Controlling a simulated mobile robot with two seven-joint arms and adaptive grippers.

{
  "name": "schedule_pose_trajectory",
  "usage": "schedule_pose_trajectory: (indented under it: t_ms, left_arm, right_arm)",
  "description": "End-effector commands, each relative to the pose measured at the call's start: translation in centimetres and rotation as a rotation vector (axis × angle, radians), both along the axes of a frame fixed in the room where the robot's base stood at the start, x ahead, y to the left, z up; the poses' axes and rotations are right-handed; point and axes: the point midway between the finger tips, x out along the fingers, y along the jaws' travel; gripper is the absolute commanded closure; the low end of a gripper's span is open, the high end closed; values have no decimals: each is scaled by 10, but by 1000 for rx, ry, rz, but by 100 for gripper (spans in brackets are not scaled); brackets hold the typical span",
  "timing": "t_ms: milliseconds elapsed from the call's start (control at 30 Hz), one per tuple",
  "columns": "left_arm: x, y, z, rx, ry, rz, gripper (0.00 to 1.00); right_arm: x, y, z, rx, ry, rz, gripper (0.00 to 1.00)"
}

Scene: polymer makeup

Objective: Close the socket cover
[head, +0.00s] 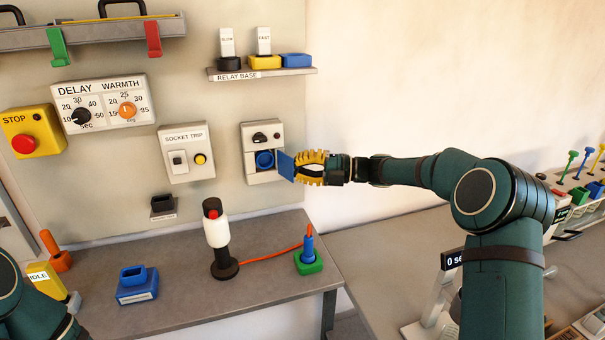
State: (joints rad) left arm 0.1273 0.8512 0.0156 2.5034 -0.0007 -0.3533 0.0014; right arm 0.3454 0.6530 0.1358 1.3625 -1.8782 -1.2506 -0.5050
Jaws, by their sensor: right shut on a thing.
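The socket box (262,138) is a pale panel on the wall with a round blue socket (265,160) in its lower part. Its blue cover (286,166) stands swung open to the right, sticking out from the wall. My right gripper (303,167), with yellow fingers, is at the outer edge of the cover and is shut on it. The exact finger contact is partly hidden. My left arm shows only as a dark green part at the lower left; its gripper is out of the picture.
A socket trip panel (187,152) is left of the socket box. Below, a grey bench (185,305) carries a white-and-black tool (216,236), an orange cable to a blue plug in a green base (308,260), and a blue holder (137,284). A relay shelf (290,71) is above.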

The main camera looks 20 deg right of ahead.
Motion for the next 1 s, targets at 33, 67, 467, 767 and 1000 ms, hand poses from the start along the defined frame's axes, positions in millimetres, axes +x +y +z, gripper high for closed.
schedule_pose_trajectory:
  t_ms: [33, 67, 467, 767, 1000]
  left_arm:
    - [1, 0, -11, 0, -3, 1, 58]
    - [2, 0, -14, 1, -5, 2, 58]
    - [6, 1, -31, 3, -15, 4, 58]
    - [7, 1, -31, 3, -15, 4, 58]
    - [6, 1, -31, 3, -15, 4, 58]
  right_arm:
    - [-3, 2, -2, -1, -3, -40, 100]
    - [-4, 3, -2, 0, -3, -66, 100]
    - [-15, 23, 0, -1, 1, -408, 100]
    - [-18, 36, 0, -3, 1, -600, 100]
    - [-19, 46, 1, -1, 0, -747, 100]
